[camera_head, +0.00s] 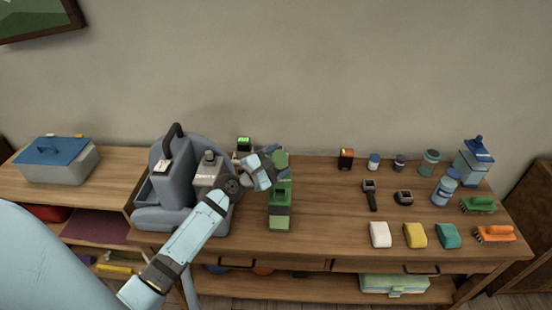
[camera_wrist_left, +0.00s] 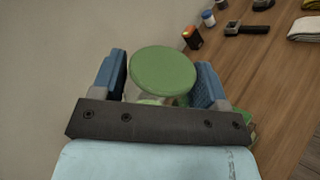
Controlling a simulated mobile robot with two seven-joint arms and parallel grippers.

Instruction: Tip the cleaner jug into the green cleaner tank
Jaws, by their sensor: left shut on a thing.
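My left gripper (camera_head: 268,168) is shut on the cleaner jug (camera_head: 282,158), which has a round green top. In the left wrist view the jug (camera_wrist_left: 163,68) sits between the two blue fingers (camera_wrist_left: 158,88). A pale, see-through part shows below the green disc; I cannot tell whether the disc is a lid or liquid. The green cleaner tank (camera_head: 280,215) stands on the table, just below the held jug in the head view. The jug looks close to upright, and its lower part is hidden. My right gripper is not in view.
A grey-blue machine (camera_head: 168,180) stands left of the tank, with my left arm across its front. A blue-lidded box (camera_head: 58,165) is at the far left. Clear wood (camera_head: 330,215) lies right of the tank.

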